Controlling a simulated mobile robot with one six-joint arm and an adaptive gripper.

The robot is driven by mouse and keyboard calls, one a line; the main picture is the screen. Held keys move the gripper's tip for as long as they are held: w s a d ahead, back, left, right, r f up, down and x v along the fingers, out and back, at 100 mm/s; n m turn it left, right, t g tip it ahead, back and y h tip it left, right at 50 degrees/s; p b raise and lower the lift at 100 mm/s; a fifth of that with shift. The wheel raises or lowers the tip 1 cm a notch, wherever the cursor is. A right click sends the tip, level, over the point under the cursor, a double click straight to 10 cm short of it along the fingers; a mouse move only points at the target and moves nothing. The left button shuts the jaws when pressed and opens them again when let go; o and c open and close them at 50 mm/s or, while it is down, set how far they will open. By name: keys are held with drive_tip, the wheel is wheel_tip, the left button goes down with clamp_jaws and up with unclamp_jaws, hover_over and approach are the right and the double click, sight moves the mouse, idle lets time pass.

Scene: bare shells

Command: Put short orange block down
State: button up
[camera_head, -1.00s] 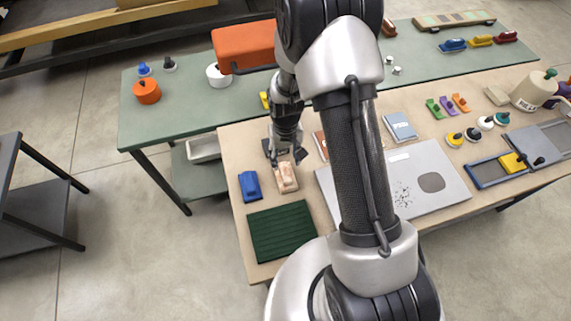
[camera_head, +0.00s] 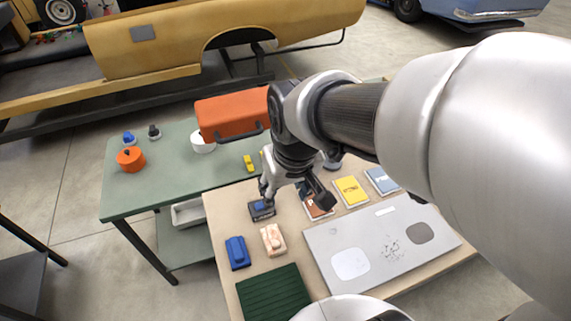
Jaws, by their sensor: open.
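A short pale-orange, mottled block (camera_head: 273,239) lies on the beige table (camera_head: 226,210), just right of a blue block (camera_head: 237,252). It is the only small block of an orange tone that I make out. My gripper (camera_head: 294,196) is open, its fingers spread, beyond and above the pale-orange block and apart from it. I see nothing between the fingers. The left finger is in front of or close above a dark block with a blue part (camera_head: 262,210); I cannot tell whether they touch.
A dark green ribbed mat (camera_head: 272,297) lies in front of the blocks. A grey panel (camera_head: 400,240) lies to the right, with brown, yellow (camera_head: 351,191) and blue (camera_head: 381,180) booklets behind it. An orange toolbox (camera_head: 232,115) stands on the green table (camera_head: 125,200) behind.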

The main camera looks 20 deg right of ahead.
drive_tip(key=s+r+t, duration=0.1)
drive_tip(key=s+r, duration=0.3)
drive_tip(key=s, duration=0.7)
drive_tip(key=shift+r+t, duration=0.3)
drive_tip(key=shift+r, duration=0.1)
